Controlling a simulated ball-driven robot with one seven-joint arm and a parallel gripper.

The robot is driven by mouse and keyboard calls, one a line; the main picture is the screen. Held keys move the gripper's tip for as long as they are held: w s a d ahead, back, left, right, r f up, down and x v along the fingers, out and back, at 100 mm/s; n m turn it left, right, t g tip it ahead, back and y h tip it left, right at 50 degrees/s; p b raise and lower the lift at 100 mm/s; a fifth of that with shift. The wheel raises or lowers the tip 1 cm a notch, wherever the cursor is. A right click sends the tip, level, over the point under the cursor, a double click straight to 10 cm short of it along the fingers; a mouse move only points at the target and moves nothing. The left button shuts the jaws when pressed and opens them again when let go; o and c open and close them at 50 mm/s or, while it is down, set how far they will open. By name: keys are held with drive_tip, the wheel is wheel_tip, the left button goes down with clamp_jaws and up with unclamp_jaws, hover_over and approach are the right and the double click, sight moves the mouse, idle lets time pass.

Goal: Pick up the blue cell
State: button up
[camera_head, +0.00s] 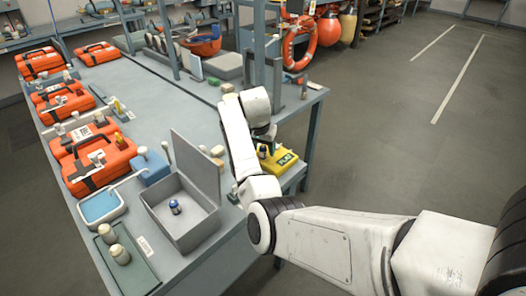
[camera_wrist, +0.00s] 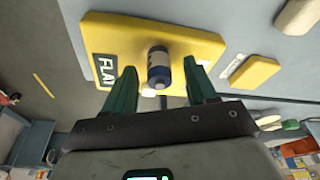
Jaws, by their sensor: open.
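A blue cell (camera_wrist: 158,68) with a pale band and dark end stands on a yellow tray (camera_wrist: 112,33) with a dark label, partly readable as "FLA", in the wrist view. My gripper (camera_wrist: 160,75) is open. Its two green fingers lie to either side of the cell in the picture, with gaps on both sides. I cannot tell how far the fingertips reach down along it. In the head view the yellow tray (camera_head: 286,160) sits at the table's right edge under my wrist. Another small blue-and-white cell (camera_head: 175,207) stands inside an open grey box (camera_head: 148,197).
A small yellow block (camera_wrist: 255,71) lies beside the tray. Several orange cases (camera_head: 92,158) line the table's left side. A blue-filled basin (camera_head: 99,206) and a green tray (camera_head: 106,269) flank the grey box. The box's raised lid (camera_head: 196,160) stands near my arm.

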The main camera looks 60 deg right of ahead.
drive_tip(key=shift+f, duration=0.2)
clamp_jaws()
idle(0.4)
